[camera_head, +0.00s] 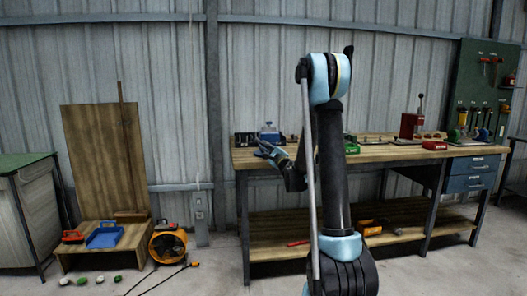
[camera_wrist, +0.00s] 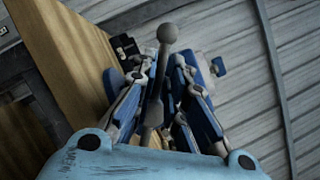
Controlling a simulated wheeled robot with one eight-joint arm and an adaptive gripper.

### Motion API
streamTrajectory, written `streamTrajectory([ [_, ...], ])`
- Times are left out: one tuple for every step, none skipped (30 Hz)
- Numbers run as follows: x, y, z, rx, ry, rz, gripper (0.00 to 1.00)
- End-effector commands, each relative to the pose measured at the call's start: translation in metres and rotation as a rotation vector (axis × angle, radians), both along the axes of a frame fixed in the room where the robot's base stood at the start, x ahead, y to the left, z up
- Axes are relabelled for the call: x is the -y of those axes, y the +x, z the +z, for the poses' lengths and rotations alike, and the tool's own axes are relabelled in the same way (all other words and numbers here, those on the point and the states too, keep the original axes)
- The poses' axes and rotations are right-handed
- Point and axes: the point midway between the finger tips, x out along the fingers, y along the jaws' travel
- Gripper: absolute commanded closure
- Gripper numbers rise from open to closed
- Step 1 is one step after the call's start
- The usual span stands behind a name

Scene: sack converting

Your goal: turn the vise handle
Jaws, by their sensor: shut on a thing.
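The vise handle (camera_wrist: 166,35) is a grey rod with a round knob at its end, in the middle of the wrist view. My gripper (camera_wrist: 162,72) is shut on the handle, one finger on each side of the rod, with the knob sticking out beyond the fingertips. Blue parts of the vise (camera_wrist: 217,67) show behind the right finger. In the head view the blue vise (camera_head: 269,130) stands at the left end of the workbench, and my gripper (camera_head: 266,148) is at the bench's front edge just below it. The handle is too small to make out there.
The wooden workbench (camera_head: 385,152) runs to the right. On it are a red press (camera_head: 411,125) and a small red box (camera_head: 434,145). A green tool board (camera_head: 483,90) stands at the back right. An orange blower (camera_head: 168,246) sits on the floor at left.

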Motion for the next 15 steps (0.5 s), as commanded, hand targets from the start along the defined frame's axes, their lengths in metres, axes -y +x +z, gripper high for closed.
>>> streamTrajectory([
  [0.0028,0.0007,-0.0011,-0.003,0.0,-0.006,1.0],
  [0.0028,0.0007,-0.0011,-0.003,0.0,-0.006,1.0],
  [0.0027,0.0007,-0.0012,-0.003,-0.001,-0.006,1.0],
  [0.0027,0.0007,-0.0012,-0.003,-0.001,-0.006,1.0],
  [0.0028,0.0006,-0.0012,-0.003,-0.001,-0.006,1.0],
  [0.0028,0.0006,-0.0012,-0.003,-0.001,-0.006,1.0],
  [0.0028,0.0006,-0.0012,-0.003,-0.001,-0.006,1.0],
  [0.0028,0.0005,-0.0012,-0.003,-0.001,-0.006,0.83],
  [0.0028,0.0005,-0.0012,-0.003,-0.001,-0.006,0.74],
  [0.0026,0.0005,-0.0011,-0.003,-0.001,-0.006,0.68],
  [0.0024,0.0003,-0.0009,-0.002,-0.001,-0.006,0.68],
  [0.0021,0.0003,-0.0008,-0.002,-0.001,-0.005,0.68],
  [0.002,0.0002,-0.0007,-0.002,-0.001,-0.005,0.68],
  [0.0018,0.0001,-0.0006,-0.002,-0.001,-0.005,0.68],
  [0.0017,0.0,-0.0005,-0.001,-0.001,-0.004,0.68],
])
